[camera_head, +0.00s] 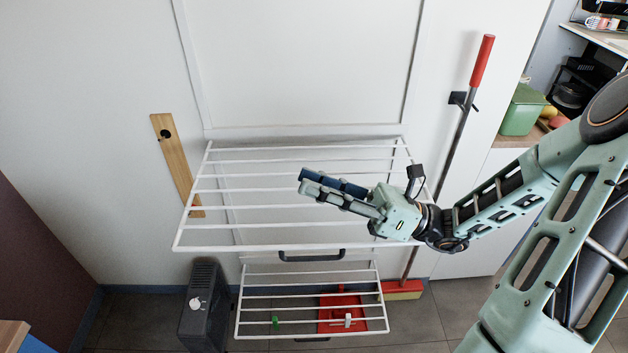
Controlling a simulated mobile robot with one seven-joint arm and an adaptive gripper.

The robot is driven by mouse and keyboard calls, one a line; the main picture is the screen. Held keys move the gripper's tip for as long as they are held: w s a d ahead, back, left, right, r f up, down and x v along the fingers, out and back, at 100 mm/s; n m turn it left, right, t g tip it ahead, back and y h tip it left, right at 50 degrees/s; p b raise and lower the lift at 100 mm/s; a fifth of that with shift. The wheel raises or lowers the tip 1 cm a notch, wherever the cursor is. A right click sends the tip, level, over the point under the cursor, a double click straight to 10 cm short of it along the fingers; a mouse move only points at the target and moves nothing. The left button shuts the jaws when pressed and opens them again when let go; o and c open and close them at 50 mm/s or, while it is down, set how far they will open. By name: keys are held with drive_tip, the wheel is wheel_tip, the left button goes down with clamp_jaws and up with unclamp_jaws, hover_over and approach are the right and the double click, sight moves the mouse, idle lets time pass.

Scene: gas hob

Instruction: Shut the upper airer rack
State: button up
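The upper airer rack (208,248) is a white wire frame with several bars. It is folded out from the wall panel and reaches toward me. A black handle (311,256) is on its front edge. The lower airer rack (238,322) is also folded out below it. My gripper (304,181) shows in front of the right half of the upper rack, its fingers pointing left. The two fingers look close together, and I cannot tell whether they are open or shut. Nothing shows between them. Whether the gripper touches the rack is unclear. My arm hides the rack's front right corner.
A dark heater (204,305) stands on the floor at left. A wooden board (172,150) hangs left of the rack. A red-handled broom (470,90) leans at right. A red dustpan (338,315) lies under the lower rack. A green bin (523,108) is on the counter at right.

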drive_tip(key=shift+w+a+r, duration=0.1)
drive_tip(key=shift+w+a, duration=0.05)
drive_tip(key=shift+a, duration=0.2)
drive_tip(key=shift+d, duration=0.1)
drive_tip(key=shift+c, duration=0.4)
clamp_jaws()
drive_tip(key=c, duration=0.5)
unclamp_jaws()
drive_tip(key=o, duration=0.6)
drive_tip(key=shift+d, duration=0.1)
